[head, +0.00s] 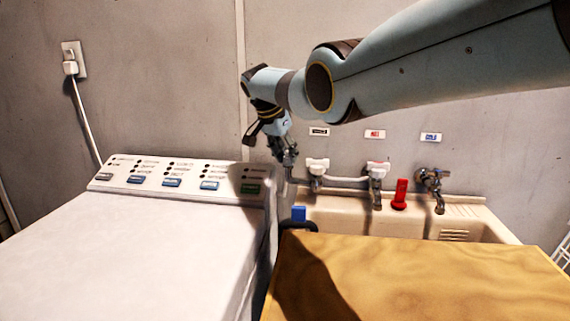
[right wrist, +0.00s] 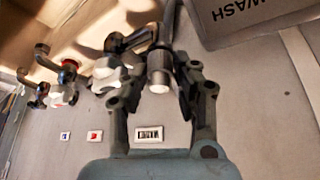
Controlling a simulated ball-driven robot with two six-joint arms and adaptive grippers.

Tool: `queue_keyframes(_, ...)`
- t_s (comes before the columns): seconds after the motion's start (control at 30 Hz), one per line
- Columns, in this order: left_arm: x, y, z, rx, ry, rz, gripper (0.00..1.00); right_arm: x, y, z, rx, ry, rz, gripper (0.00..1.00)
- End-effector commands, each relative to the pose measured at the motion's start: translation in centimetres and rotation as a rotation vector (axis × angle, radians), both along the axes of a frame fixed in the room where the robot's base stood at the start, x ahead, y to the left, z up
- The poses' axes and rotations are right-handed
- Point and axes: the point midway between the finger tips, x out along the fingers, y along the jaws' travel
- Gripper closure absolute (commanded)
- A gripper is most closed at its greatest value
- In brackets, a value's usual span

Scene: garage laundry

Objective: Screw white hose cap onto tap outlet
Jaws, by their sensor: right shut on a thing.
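My right gripper (head: 288,158) is at the far left end of the sink, by the outlet end of the left tap (head: 317,168). In the right wrist view its two fingers (right wrist: 159,88) are closed on the sides of a short grey cylinder with a bright white end, which appears to be the white hose cap (right wrist: 159,76). The tap's spout (right wrist: 140,39) reaches to the cylinder's far end. They touch or overlap there; I cannot tell whether the thread is engaged. My left gripper is not in view.
A middle tap (head: 377,171) and a right tap (head: 436,182) stand along the sink (head: 480,212), with a red object (head: 399,196) between them. A washing machine (head: 130,250) is at left. A wooden board (head: 430,275) covers the front; a blue item (head: 298,213) stands behind it.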

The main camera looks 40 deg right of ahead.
Motion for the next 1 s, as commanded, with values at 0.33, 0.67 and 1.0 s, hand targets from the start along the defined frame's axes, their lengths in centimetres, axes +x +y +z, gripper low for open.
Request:
queue_keyframes(0.33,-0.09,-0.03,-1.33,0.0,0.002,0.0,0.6,-0.73,-0.76,-0.2,-0.01,0.018,-0.059,1.0)
queue_keyframes(0.67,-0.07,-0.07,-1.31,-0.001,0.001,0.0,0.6,-0.64,-0.66,-0.2,-0.009,0.016,-0.056,0.46)
queue_keyframes(1.0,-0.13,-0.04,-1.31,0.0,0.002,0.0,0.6,-0.4,-0.44,-0.08,-0.007,0.01,-0.052,0.46)
